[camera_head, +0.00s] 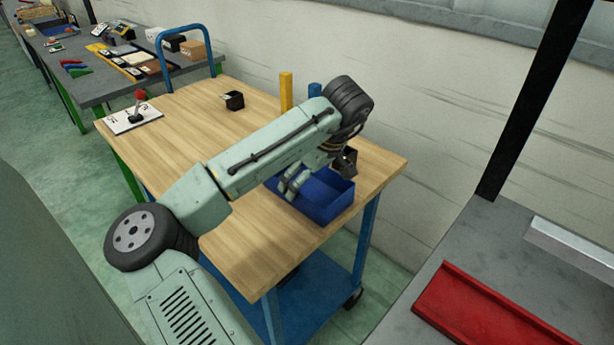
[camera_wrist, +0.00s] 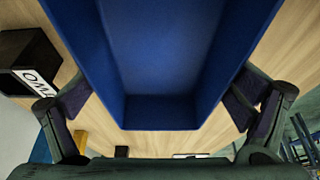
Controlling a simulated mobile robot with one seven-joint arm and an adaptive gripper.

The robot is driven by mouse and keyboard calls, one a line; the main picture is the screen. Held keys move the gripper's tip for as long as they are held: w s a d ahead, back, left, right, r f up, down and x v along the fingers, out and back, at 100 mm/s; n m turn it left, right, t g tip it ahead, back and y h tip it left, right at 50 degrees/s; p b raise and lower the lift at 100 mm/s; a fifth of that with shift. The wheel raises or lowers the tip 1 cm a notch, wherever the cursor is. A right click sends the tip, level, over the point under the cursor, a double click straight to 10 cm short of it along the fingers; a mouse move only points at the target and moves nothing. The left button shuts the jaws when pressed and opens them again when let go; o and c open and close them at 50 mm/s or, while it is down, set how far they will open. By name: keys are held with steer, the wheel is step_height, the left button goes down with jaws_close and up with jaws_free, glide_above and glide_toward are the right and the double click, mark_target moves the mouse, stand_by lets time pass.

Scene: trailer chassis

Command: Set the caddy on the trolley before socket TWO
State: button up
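The caddy, an open blue bin (camera_head: 335,208), sits at the right end of the wooden trolley top (camera_head: 235,150) and looks empty. Its inside fills the middle of the wrist view (camera_wrist: 160,60). My gripper (camera_head: 300,180) reaches down over the bin's left part. In the wrist view my fingers (camera_wrist: 158,105) stand wide apart, one beside each side wall. Their pads appear close against the walls, but whether they press is unclear. A black socket box with a white label reading TWO (camera_wrist: 28,65) stands beside the bin on the wall side, and shows in the head view (camera_head: 346,162).
A yellow post (camera_head: 286,90) and a blue post (camera_head: 314,90) stand at the trolley's back edge behind my arm. Another black box (camera_head: 233,100) and a white panel with a red-knobbed lever (camera_head: 135,116) are farther left. A grey bench with a red tray (camera_head: 480,310) is at right.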

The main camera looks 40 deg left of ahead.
steer(key=shift+r, duration=0.1)
steer(key=shift+r, duration=0.2)
steer(key=b+v, duration=0.1)
steer(key=v, duration=1)
steer(key=shift+d+r, duration=0.25)
steer(key=shift+r, duration=0.1)
